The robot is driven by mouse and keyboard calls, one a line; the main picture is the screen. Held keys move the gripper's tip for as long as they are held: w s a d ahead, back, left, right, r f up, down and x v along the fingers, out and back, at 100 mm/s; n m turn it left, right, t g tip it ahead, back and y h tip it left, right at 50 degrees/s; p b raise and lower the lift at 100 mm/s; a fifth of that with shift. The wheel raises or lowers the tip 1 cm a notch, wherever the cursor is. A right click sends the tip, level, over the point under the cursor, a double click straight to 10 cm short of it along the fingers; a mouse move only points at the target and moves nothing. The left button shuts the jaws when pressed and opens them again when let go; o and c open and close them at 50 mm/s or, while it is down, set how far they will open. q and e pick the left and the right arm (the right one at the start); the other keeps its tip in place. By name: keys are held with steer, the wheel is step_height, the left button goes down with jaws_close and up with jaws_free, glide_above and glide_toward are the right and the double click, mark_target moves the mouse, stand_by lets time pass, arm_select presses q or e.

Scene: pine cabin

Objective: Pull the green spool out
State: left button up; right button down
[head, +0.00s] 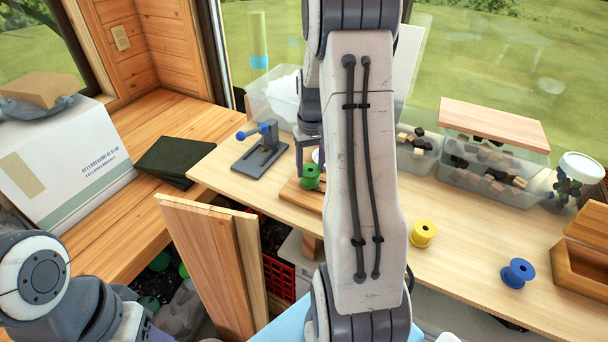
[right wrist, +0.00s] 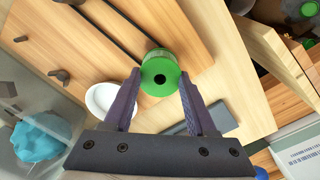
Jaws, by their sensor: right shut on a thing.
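The green spool (head: 310,177) is at the wooden board (head: 299,197) on the bench, left of my right arm in the head view. My right gripper (head: 312,160) points down and is shut on it. In the right wrist view the green spool (right wrist: 160,78) sits between the two fingertips, its round face with a dark centre hole towards the camera. The wooden board (right wrist: 125,35) with dark pegs lies beside it. I cannot tell whether the spool still touches the board. My left arm shows at lower left in the head view; its gripper is out of frame.
A grey stand with a blue handle (head: 262,152) stands left of the spool. A white dish (right wrist: 108,98) is close by. A yellow spool (head: 423,234) and a blue spool (head: 517,273) stand to the right. Clear bins (head: 485,185) line the back. The bench between the coloured spools is clear.

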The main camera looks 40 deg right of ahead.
steer(key=shift+r+p, duration=2.7)
steer(key=shift+r, duration=0.65)
steer(key=shift+f, duration=0.15)
